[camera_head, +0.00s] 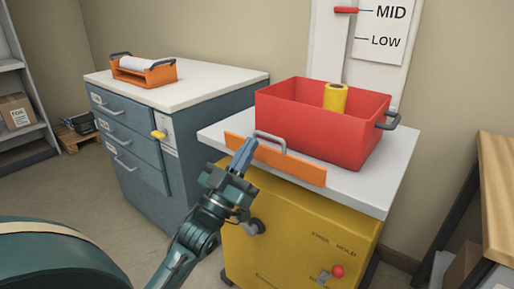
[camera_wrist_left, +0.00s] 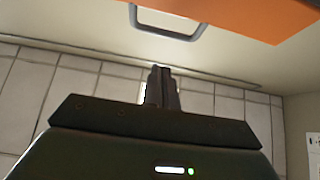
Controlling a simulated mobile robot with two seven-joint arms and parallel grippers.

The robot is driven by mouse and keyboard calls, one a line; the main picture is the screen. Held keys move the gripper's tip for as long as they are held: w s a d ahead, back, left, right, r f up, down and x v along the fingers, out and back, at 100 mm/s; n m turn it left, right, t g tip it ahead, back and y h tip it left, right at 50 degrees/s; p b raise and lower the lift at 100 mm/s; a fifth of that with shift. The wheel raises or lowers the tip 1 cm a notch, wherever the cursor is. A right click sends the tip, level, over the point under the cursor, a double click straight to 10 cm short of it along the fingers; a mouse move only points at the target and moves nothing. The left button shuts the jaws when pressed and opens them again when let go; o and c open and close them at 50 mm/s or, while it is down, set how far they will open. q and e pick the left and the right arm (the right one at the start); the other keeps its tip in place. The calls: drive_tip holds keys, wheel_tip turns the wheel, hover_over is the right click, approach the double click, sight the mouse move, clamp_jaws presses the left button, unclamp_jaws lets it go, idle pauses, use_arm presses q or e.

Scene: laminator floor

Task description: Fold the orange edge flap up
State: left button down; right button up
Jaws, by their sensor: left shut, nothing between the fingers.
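The orange edge flap (camera_head: 300,169) runs along the front edge of the white top (camera_head: 350,190) on the yellow cabinet. It shows above that edge, in front of the red bin; its exact tilt is hard to judge. My left gripper (camera_head: 245,150) is shut and empty, and overlaps the flap's left part; I cannot tell whether they touch. A grey handle (camera_head: 270,136) shows just behind the fingertips. In the left wrist view, the shut fingers (camera_wrist_left: 161,72) point toward the handle (camera_wrist_left: 165,22), with an orange surface (camera_wrist_left: 240,15) at upper right. My right gripper is not in view.
The red bin (camera_head: 305,120) stands on the top with a yellow roll (camera_head: 335,97). The yellow cabinet (camera_head: 290,225) has a dark knob and a red-tipped lever (camera_head: 337,271). A blue drawer cabinet (camera_head: 125,140) stands left. A wooden table (camera_head: 498,170) is at right.

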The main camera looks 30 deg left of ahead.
sight(269, 150)
use_arm(q)
drive_tip(key=w, duration=0.3)
drive_tip(key=shift+w+d+f, duration=0.15)
drive_tip(key=shift+f, duration=0.25)
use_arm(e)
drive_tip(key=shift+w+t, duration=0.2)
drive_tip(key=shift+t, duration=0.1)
use_arm(q)
drive_tip(key=p, duration=0.2)
drive_tip(key=w+g+p, duration=0.1)
drive_tip(key=p, duration=0.1)
drive_tip(key=shift+w+r+g, duration=0.2)
drive_tip(key=shift+r+g, duration=0.1)
drive_tip(key=shift+r, duration=0.05)
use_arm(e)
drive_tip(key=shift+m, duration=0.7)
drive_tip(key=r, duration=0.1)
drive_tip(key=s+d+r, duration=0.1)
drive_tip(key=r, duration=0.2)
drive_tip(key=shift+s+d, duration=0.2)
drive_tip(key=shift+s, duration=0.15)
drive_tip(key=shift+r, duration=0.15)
